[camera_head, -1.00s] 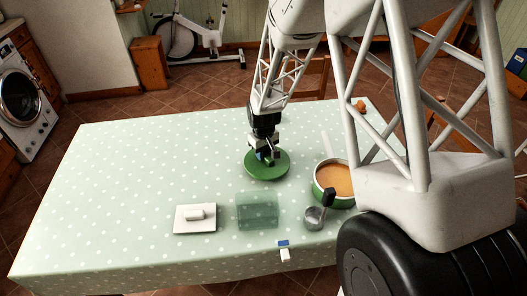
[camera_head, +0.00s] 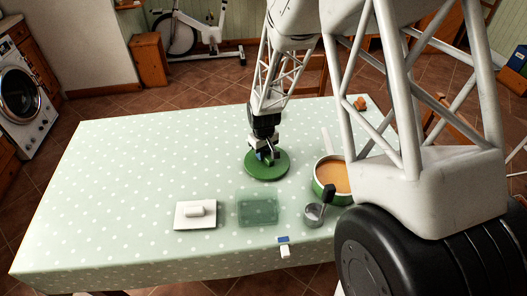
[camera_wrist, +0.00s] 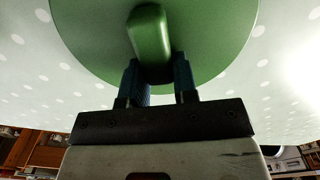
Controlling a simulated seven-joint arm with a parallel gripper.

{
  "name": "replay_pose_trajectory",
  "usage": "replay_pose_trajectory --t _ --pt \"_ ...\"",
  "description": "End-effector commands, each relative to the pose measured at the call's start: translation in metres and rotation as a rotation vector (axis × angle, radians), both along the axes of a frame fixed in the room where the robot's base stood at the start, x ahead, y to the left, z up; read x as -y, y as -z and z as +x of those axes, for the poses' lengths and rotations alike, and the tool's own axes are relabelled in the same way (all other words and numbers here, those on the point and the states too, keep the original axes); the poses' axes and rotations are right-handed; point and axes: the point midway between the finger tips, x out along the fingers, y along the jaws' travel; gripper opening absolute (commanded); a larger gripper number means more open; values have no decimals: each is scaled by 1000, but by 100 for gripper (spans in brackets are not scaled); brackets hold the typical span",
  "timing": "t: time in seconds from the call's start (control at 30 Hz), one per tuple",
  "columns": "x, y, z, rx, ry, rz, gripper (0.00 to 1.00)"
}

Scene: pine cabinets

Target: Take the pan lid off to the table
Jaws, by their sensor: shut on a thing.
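The green pan lid (camera_head: 279,172) is at the middle of the table, left of the pan. I cannot tell whether it rests on the cloth or hangs just above it. My gripper (camera_head: 266,155) is over the lid, shut on its handle. In the wrist view, the two fingers of my gripper (camera_wrist: 160,78) are on either side of the green lid handle (camera_wrist: 150,40). The green pan (camera_head: 319,190) stands uncovered to the right, with orange-brown food inside. My arm partly hides the pan.
The table (camera_head: 120,180) has a pale dotted cloth. A white butter dish (camera_head: 195,213), a translucent green box (camera_head: 258,210) and a grey measuring cup (camera_head: 313,214) stand near the front. A small blue-and-white item (camera_head: 284,246) lies at the front edge. The table's left side is clear.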

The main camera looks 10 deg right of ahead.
Motion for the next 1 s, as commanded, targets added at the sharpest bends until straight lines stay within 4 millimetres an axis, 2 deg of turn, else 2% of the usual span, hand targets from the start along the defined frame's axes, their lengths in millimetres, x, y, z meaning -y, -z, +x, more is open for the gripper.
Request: replay_pose_trajectory --t 0.37,0.4,0.57,1.0 --pt "0 6 0 1 0 0 0" --pt "0 6 0 1 0 0 33" --pt "0 6 0 1 0 0 57" --pt "0 2 0 1 0 0 57"
